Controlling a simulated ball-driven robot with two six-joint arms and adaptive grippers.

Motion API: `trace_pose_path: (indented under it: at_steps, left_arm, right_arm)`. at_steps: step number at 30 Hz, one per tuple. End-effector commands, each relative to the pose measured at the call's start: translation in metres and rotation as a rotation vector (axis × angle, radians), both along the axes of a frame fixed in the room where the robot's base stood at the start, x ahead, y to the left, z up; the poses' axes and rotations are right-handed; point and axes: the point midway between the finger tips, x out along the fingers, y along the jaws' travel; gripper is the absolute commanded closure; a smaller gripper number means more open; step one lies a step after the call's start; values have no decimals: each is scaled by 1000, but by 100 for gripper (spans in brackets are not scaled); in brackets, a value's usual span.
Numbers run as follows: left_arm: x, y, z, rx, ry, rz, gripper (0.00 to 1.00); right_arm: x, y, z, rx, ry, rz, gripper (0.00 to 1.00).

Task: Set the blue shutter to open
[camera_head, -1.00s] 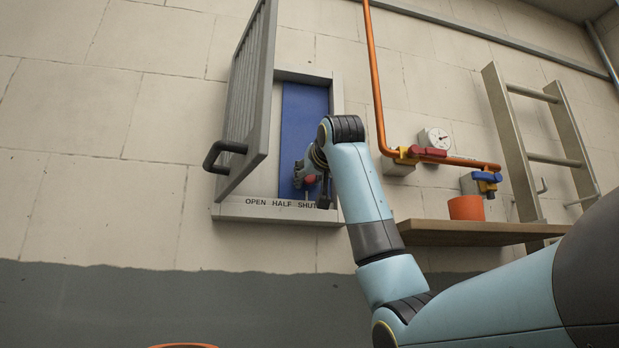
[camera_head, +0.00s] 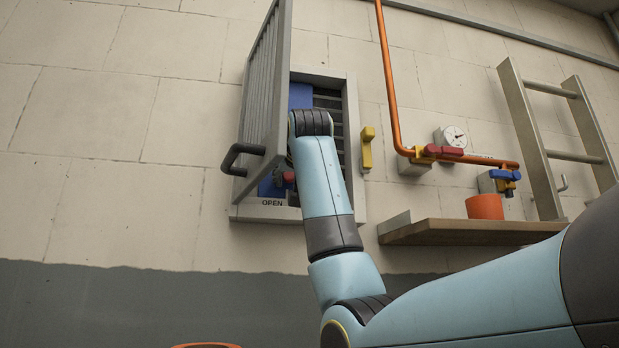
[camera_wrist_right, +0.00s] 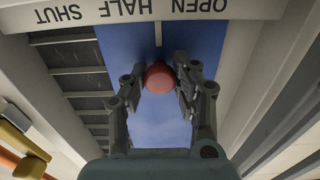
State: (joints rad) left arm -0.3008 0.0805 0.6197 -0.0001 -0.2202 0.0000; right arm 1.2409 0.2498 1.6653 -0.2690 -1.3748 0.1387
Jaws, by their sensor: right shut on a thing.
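The blue shutter (camera_head: 299,96) sits in a grey wall frame, at the left part of the opening. It also shows in the right wrist view (camera_wrist_right: 205,45), where the lettering is upside down. Its pointer line lies between HALF and OPEN. The red knob (camera_wrist_right: 158,77) is on the shutter's front. My right gripper (camera_wrist_right: 160,85) is shut on this knob, one finger on each side. In the head view the red knob (camera_head: 289,177) is partly hidden and my arm covers much of the shutter. My left gripper is not in view.
A grey slatted door (camera_head: 262,85) with a dark handle (camera_head: 232,158) stands open left of the opening. Dark louvres (camera_wrist_right: 75,55) show beside the shutter. A yellow latch (camera_head: 367,148), orange pipe (camera_head: 388,80), wooden shelf (camera_head: 455,232) and orange pot (camera_head: 485,206) are to the right.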

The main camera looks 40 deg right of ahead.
Motion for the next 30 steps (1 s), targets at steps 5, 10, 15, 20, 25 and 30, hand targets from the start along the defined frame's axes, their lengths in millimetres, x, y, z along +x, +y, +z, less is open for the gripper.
trace_pose_path:
  at_steps: [5,10,15,20,25,30]
  left_arm:
    - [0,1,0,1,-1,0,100]
    - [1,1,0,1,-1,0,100]
    - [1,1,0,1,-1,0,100]
    - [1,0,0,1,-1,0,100]
    - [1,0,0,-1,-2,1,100]
    - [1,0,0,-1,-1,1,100]
  right_arm:
    - [1,2,0,-3,1,-3,100]
    - [1,1,0,-2,0,-3,70]
    - [1,1,0,-2,0,-3,48]
    - [1,1,0,-2,0,-2,47]
    - [-2,3,0,-2,0,-2,47]
    - [-24,16,1,-3,-3,0,47]
